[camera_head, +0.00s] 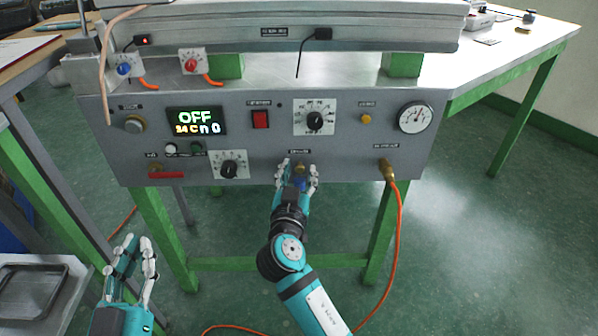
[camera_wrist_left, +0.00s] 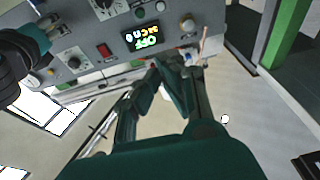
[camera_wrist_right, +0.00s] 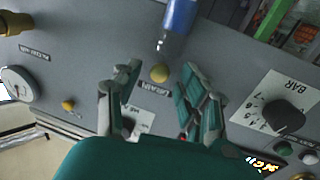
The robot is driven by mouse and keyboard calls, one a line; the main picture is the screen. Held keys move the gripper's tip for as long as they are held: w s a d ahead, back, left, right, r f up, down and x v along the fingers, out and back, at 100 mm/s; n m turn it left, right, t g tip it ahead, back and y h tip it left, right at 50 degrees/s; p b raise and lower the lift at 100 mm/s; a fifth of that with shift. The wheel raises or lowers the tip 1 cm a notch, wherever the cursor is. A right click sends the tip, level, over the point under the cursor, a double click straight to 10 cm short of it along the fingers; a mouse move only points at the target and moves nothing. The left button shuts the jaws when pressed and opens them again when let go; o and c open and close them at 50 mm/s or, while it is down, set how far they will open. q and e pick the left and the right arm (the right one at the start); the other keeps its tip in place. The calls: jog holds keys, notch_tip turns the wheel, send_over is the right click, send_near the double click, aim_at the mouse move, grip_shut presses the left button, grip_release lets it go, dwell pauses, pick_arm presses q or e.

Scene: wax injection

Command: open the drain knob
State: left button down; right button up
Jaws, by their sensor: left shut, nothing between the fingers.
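In the head view, my right gripper (camera_head: 299,172) is at the panel's lower edge and partly covers the knob and blue part. My left gripper (camera_head: 138,244) is shut and empty, low at the left, away from the panel; its fingers also show in the left wrist view (camera_wrist_left: 163,72).
The panel (camera_head: 270,150) also carries a pressure gauge (camera_head: 415,117), a display reading OFF (camera_head: 196,121), dials and a red switch (camera_head: 260,119). An orange hose hangs from a brass fitting (camera_head: 387,169) right of my right gripper. A metal tray (camera_head: 35,285) is lower left.

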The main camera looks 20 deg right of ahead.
grip_shut()
